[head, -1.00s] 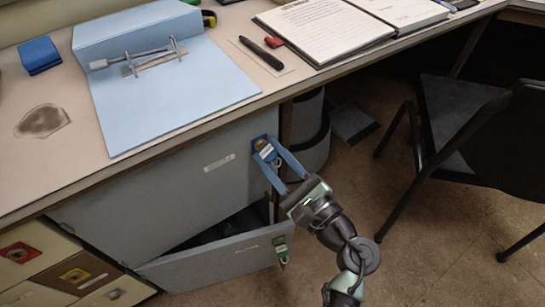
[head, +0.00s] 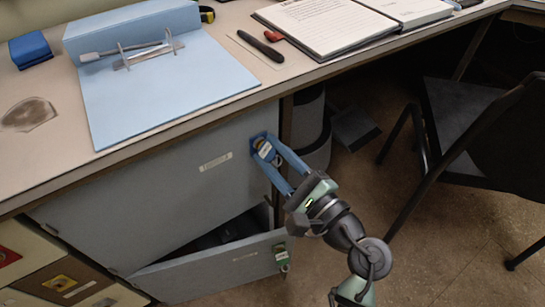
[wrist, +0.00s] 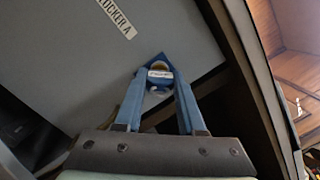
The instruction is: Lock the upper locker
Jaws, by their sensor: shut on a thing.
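The upper locker's grey door (head: 165,195) looks closed under the desk; the wrist view shows its label, "LOCKER A" (wrist: 116,17). A blue lock plate (head: 257,139) with a round brass lock is at the door's upper right corner. A key with a white tag (wrist: 160,74) is at this lock. My gripper (head: 265,152) reaches the lock from the lower right, its blue fingers shut on the tagged key. The fingers hide part of the key, and I cannot tell its exact turn.
The lower locker door (head: 215,270) stands ajar, with a green lock plate (head: 279,249) and hanging keys. Drawers (head: 65,280) are at left. A blue binder (head: 165,95) lies on the desk. A bin (head: 308,125) and a black chair (head: 490,130) stand at right, with open floor in front.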

